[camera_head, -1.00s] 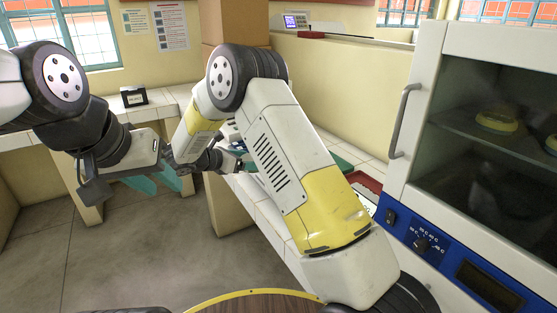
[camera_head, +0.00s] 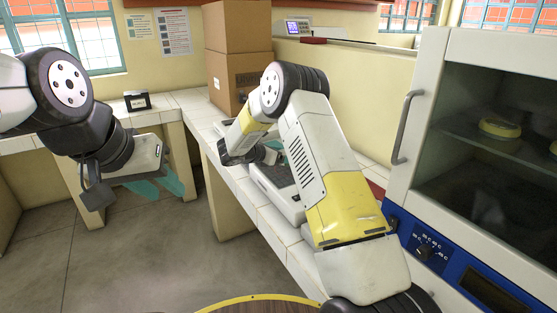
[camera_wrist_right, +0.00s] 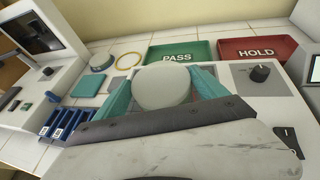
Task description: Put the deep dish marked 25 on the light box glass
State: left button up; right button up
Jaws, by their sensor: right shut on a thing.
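My right gripper (camera_wrist_right: 163,88) has its teal fingers shut on a round pale dish (camera_wrist_right: 160,90), seen from above in the right wrist view. No number can be read on the dish. In the head view my right arm hides most of that gripper and the dish. Below and right of the dish is a white device (camera_wrist_right: 234,72) with a black knob; whether its top is the light box glass I cannot tell. My left gripper (camera_head: 166,188) is open and empty, over the floor in front of the left bench.
A green PASS tray (camera_wrist_right: 180,47) and a red HOLD tray (camera_wrist_right: 258,44) stand behind the dish. A yellow ring (camera_wrist_right: 128,53), a teal pad (camera_wrist_right: 86,87) and a blue rack (camera_wrist_right: 62,122) lie left. The incubator (camera_head: 431,80) with a glass door stands at the right.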

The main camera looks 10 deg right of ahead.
jog(key=shift+w+d+f, duration=0.15)
jog(key=shift+d+f, duration=0.15)
jog(key=shift+f, duration=1.45)
